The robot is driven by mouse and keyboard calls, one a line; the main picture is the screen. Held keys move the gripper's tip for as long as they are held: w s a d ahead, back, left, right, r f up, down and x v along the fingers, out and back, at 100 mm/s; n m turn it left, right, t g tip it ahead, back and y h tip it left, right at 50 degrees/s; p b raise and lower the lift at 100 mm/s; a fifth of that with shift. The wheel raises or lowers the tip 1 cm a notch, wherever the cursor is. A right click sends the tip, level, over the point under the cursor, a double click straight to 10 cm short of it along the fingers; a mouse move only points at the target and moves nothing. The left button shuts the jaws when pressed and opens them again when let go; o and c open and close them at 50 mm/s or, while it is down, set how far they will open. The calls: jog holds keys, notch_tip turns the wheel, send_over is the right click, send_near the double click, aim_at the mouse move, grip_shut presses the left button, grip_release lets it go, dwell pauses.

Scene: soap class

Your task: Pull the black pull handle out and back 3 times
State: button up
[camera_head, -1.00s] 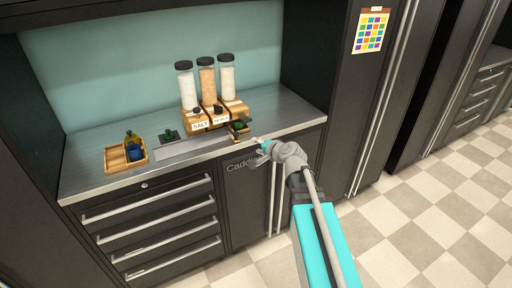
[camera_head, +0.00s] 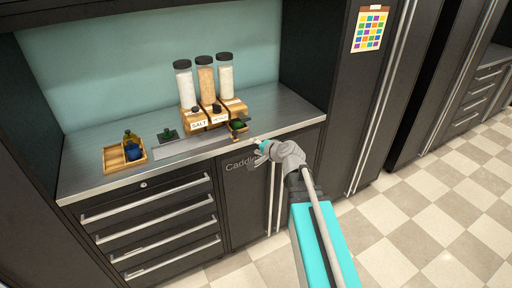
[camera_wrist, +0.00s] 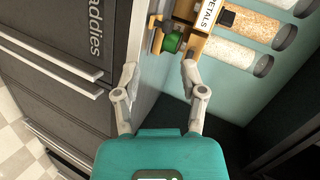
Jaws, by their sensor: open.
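Three dispensers stand on the counter, each a clear tube with a black cap on a wooden base. Black knob-like handles show on the left base (camera_head: 195,109) and the middle base (camera_head: 217,108). The middle one's black handle also shows in the wrist view (camera_wrist: 228,17), beside a label reading PETALS. I cannot make out a handle on the right dispenser (camera_head: 228,80). My gripper (camera_head: 260,147) is at the counter's front edge, right of and below the dispensers. In the wrist view its fingers (camera_wrist: 160,75) are apart, with nothing between them, clear of the handles.
A small green item (camera_head: 238,125) in a wooden holder sits in front of the right dispenser, near my fingertips. A wooden tray with bottles (camera_head: 108,160) stands at the counter's left. A tall dark cabinet (camera_head: 345,110) rises at the right.

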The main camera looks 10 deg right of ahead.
jog(key=shift+r, duration=0.15)
jog(key=c, duration=0.5)
jog(key=shift+w+r+p, duration=0.1)
jog(key=shift+r+p, duration=0.1)
jog(key=shift+p, duration=0.25)
jog(key=shift+c, duration=0.8)
jog(key=shift+w+d+r+p, duration=0.15)
jog(key=shift+r+p, duration=0.2)
jog(key=shift+p, duration=0.1)
grip_shut()
jog(key=w+d+r+m+h+p, duration=0.1)
jog(key=r+m+p, duration=0.1)
jog(key=r+p, duration=0.2)
jog(key=w+d+r+m+g+h+p, duration=0.1)
jog(key=w+d+r+m+p, duration=0.1)
jog(key=r+p, duration=0.2)
jog(key=shift+w+r+m+h+p, duration=0.3)
jog(key=shift+h+p, duration=0.1)
jog(key=shift+p, duration=1.15)
jog(key=shift+f, duration=0.1)
